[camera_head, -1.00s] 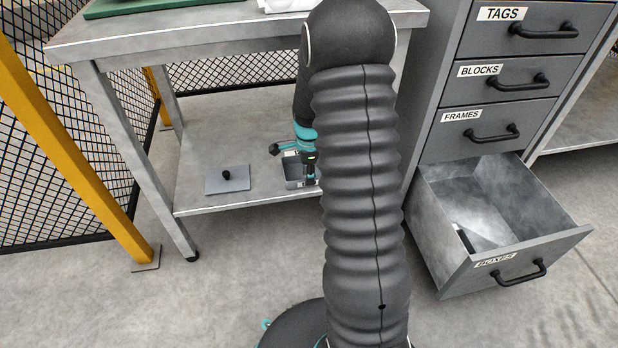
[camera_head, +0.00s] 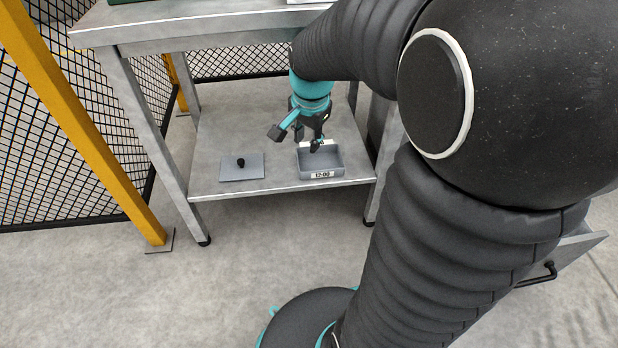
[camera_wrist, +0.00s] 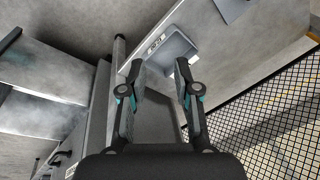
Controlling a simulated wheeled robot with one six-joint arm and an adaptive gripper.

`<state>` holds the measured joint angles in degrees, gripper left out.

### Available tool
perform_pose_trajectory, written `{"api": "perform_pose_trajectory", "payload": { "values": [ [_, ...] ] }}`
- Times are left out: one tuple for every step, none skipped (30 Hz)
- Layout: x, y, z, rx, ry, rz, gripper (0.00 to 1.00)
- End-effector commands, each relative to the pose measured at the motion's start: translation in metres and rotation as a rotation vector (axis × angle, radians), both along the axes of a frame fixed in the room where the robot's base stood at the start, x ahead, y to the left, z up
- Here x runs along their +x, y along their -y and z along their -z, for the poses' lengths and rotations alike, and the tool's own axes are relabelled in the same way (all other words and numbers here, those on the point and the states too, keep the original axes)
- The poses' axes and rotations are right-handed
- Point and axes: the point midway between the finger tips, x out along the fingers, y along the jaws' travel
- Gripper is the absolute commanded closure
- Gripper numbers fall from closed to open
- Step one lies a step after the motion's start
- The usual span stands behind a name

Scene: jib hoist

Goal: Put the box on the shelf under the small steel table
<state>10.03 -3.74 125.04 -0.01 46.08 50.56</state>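The small open grey box (camera_head: 320,172), with a "12:00" label on its front, stands upright on the lower shelf (camera_head: 270,185) of the small steel table (camera_head: 130,38). Its visible inside looks empty. My gripper (camera_head: 300,140) is at the box's back edge, above the shelf and under the tabletop. In the wrist view, the fingers of my gripper (camera_wrist: 160,75) are spread with a gap between them, and the box (camera_wrist: 165,55) shows beyond them. The right fingertip overlaps the box in that view; I cannot tell whether it touches.
A flat grey lid (camera_head: 241,168) with a black knob lies on the shelf left of the box. A yellow post (camera_head: 85,125) and mesh fence stand at the left. An open drawer (camera_head: 585,250) at the right is mostly hidden behind my arm.

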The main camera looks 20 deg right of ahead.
Motion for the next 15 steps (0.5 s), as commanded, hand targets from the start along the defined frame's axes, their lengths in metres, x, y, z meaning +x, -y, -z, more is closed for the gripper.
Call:
{"api": "perform_pose_trajectory", "payload": {
  "values": [
    [-0.012, -0.008, -0.013, -0.018, 0.024, -0.073, 0.69],
    [-0.02, -0.013, -0.019, -0.03, 0.035, -0.12, 0.69],
    [-0.03, -0.019, -0.027, -0.046, 0.049, -0.181, 0.69],
    [-0.037, -0.023, -0.032, -0.058, 0.059, -0.228, 0.69],
    [-0.045, -0.027, -0.037, -0.071, 0.07, -0.274, 0.69],
    [-0.055, -0.032, -0.043, -0.089, 0.084, -0.336, 0.69],
    [-0.063, -0.036, -0.047, -0.103, 0.096, -0.383, 0.69],
    [-0.071, -0.039, -0.051, -0.117, 0.105, -0.427, 0.69],
    [-0.081, -0.044, -0.056, -0.137, 0.119, -0.489, 0.69],
    [-0.089, -0.047, -0.058, -0.152, 0.129, -0.534, 0.69],
    [-0.097, -0.05, -0.061, -0.167, 0.14, -0.579, 0.69],
    [-0.108, -0.054, -0.064, -0.189, 0.153, -0.639, 0.69],
    [-0.115, -0.057, -0.066, -0.204, 0.163, -0.682, 0.69],
    [-0.122, -0.059, -0.068, -0.22, 0.173, -0.724, 0.69],
    [-0.131, -0.062, -0.07, -0.24, 0.184, -0.775, 0.69]
  ]
}}
